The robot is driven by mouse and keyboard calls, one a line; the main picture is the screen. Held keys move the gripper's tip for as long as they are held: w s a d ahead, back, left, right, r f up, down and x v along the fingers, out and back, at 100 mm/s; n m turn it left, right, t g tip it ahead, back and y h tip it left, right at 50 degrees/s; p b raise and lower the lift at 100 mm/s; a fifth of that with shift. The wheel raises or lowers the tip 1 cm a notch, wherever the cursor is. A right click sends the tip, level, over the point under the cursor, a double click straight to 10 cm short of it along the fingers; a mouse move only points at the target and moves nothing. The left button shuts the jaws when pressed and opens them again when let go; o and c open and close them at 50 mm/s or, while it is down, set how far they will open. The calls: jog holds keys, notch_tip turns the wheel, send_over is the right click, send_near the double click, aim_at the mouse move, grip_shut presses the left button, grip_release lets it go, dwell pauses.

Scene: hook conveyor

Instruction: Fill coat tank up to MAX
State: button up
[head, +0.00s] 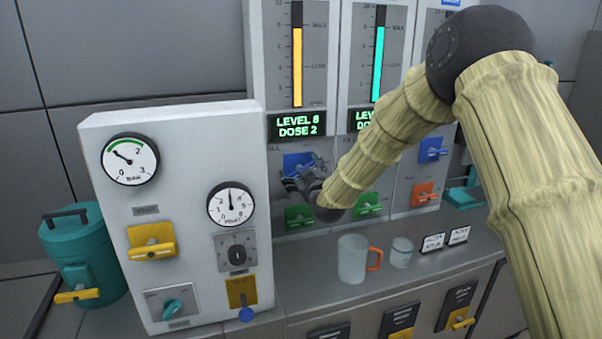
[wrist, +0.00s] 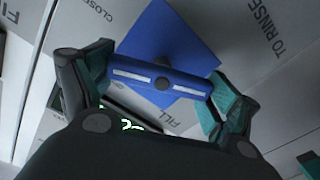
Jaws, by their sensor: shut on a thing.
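My gripper (head: 302,180) is at the blue fill valve (head: 297,162) under the left level gauge. In the wrist view my gripper (wrist: 158,86) is shut on the blue bar handle (wrist: 160,77), one finger at each end. The handle lies slightly tilted across a blue square plate, with words such as "CLOSED" and "TO RINSE" around it. The yellow level column (head: 297,65) reaches about the MAX label. Its display (head: 297,125) seems to read LEVEL 6, DOSE 2. The teal column (head: 378,62) also stands high; its display is partly hidden by my arm. No coat label is readable.
A glass mug (head: 352,258), a small jar (head: 401,252) and two cards (head: 433,243) stand on the counter. A white gauge box (head: 180,215) and a teal canister (head: 85,255) are at left.

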jog(key=o, duration=0.8)
jog(key=v, duration=1.2)
jog(key=shift+r, duration=0.1)
